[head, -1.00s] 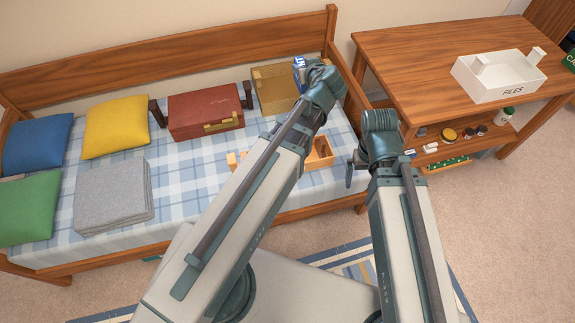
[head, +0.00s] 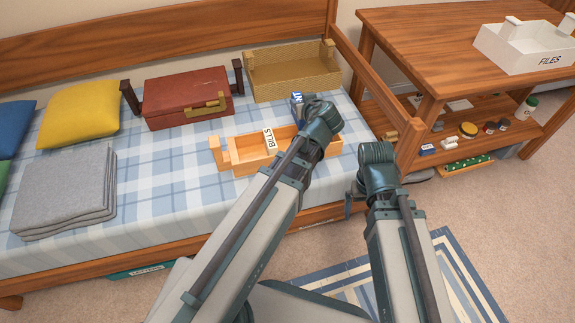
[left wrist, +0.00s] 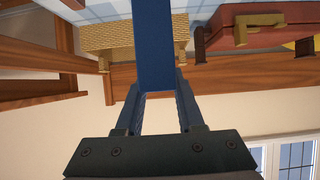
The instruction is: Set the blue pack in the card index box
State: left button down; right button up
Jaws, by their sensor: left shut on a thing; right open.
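The blue pack (head: 297,103) with white lettering is held in my left gripper (head: 318,118). In the head view it is at the back right of the card index box, partly hidden by my wrist; I cannot tell its height above the bed. In the left wrist view the blue pack (left wrist: 153,45) stands between the two fingers of my left gripper (left wrist: 156,100). The card index box (head: 258,164) is a long wooden tray on the plaid bed, with a white BILLS divider (head: 270,140) upright in it. My right gripper (head: 350,195) is open beside the bed's front edge, mostly hidden behind its wrist.
A wicker basket (head: 293,75) and a red case (head: 187,97) stand behind the box. A folded grey blanket (head: 65,190) and cushions lie left. The wooden bed arm (head: 375,85) and a desk (head: 455,45) with a FILES tray (head: 520,50) are at right.

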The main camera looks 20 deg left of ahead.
pick_arm(q)
jog(key=shift+f+b, duration=5.8)
jog(key=shift+f, duration=0.9)
jog(key=shift+r, duration=0.15)
jog(key=c, duration=0.5)
grip_release()
